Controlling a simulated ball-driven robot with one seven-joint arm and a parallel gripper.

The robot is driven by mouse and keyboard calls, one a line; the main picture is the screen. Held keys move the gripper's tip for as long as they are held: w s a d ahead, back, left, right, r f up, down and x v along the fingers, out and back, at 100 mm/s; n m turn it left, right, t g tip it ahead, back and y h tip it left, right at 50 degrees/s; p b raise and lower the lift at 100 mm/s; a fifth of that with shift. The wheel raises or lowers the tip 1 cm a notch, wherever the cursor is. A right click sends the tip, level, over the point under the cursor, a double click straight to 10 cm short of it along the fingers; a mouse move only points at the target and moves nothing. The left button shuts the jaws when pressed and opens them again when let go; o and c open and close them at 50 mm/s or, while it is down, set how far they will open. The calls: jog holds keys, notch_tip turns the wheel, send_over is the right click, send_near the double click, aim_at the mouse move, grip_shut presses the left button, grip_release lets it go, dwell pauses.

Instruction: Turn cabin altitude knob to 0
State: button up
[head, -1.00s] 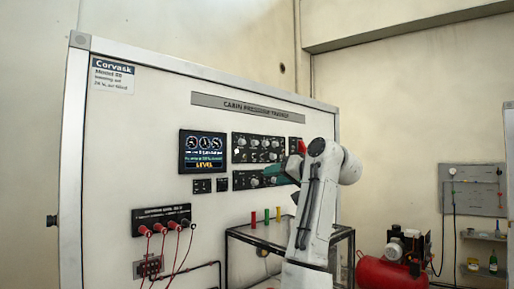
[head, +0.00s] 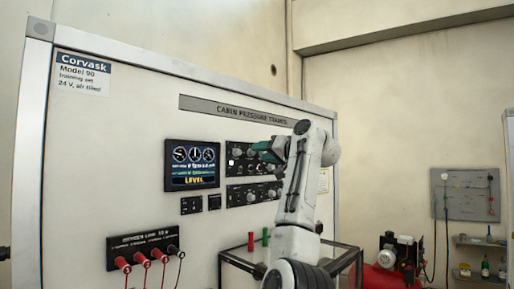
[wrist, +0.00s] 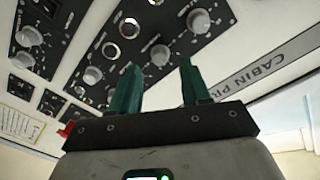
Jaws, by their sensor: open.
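The trainer board carries an upper black knob panel (head: 236,166) and a lower black knob panel (head: 236,196). My gripper (head: 262,148) is in front of the upper panel, with its green fingers covering part of it. In the wrist view the gripper (wrist: 157,69) is open and empty, its two green fingers well apart. A grey knob (wrist: 160,55) shows between the fingertips, and others, such as one knob (wrist: 199,21), lie around them. I cannot tell whether a finger touches the panel. The labels are too small to read, so I cannot tell which is the cabin altitude knob or its setting.
A display (head: 192,165) reading LEVEL is left of the knob panels. Below it, an oxygen block (head: 142,246) has several red plugs and hoses. A black-framed stand (head: 343,252) with red and green pieces stands below my arm. A red compressor (head: 385,279) is at the right.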

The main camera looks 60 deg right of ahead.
aim_at(254, 153)
jog(key=shift+p+x, duration=0.5)
jog(key=shift+x, duration=1.15)
grip_shut()
